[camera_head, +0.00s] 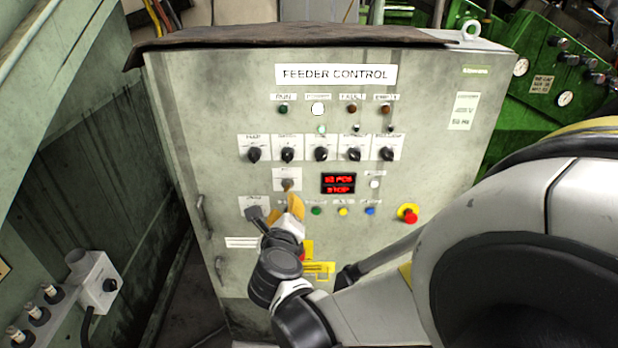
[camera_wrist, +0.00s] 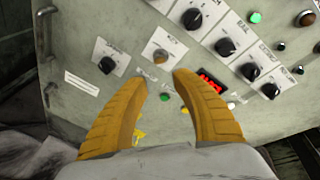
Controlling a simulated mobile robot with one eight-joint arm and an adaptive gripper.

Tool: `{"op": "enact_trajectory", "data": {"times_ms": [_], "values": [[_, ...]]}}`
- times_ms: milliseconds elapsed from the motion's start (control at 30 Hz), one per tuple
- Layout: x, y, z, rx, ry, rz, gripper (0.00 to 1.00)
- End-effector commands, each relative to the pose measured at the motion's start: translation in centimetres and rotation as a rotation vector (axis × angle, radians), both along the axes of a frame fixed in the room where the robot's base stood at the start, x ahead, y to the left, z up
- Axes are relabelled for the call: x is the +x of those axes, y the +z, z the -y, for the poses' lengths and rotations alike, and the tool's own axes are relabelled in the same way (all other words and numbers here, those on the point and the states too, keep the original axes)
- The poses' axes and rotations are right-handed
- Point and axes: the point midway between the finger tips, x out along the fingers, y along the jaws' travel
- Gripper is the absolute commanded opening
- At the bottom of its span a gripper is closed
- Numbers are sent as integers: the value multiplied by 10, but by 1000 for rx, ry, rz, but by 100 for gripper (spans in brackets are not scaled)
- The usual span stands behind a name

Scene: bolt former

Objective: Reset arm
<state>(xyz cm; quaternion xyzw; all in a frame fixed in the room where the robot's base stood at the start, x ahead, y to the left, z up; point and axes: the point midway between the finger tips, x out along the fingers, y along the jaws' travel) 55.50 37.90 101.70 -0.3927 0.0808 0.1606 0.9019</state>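My gripper (camera_head: 291,207) has yellow fingers and is in front of the lower left part of the feeder control panel (camera_head: 430,110). In the wrist view my gripper (camera_wrist: 158,78) has its two fingers spread with nothing between them. A key switch (camera_wrist: 160,55) on a pale plate lies just beyond the fingertips. A green button (camera_wrist: 164,97) shows in the gap between the fingers. A black selector knob (camera_wrist: 107,65) is to the left. The red display (camera_head: 338,183) reads STOP on its lower line. Whether the fingertips touch the panel cannot be told.
A row of black selector knobs (camera_head: 320,154) runs across the panel above the display. A red emergency stop button (camera_head: 408,213) is at the lower right. A door handle (camera_head: 203,214) sticks out at the left edge. Green machinery (camera_head: 540,85) stands behind right.

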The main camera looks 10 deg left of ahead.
Motion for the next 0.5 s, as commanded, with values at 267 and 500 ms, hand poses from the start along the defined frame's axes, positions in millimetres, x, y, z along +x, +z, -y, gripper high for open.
{"op": "enact_trajectory", "data": {"times_ms": [267,500], "values": [[15,49,22,-88,42,132,32],[8,172,93,-639,296,526,32]]}}
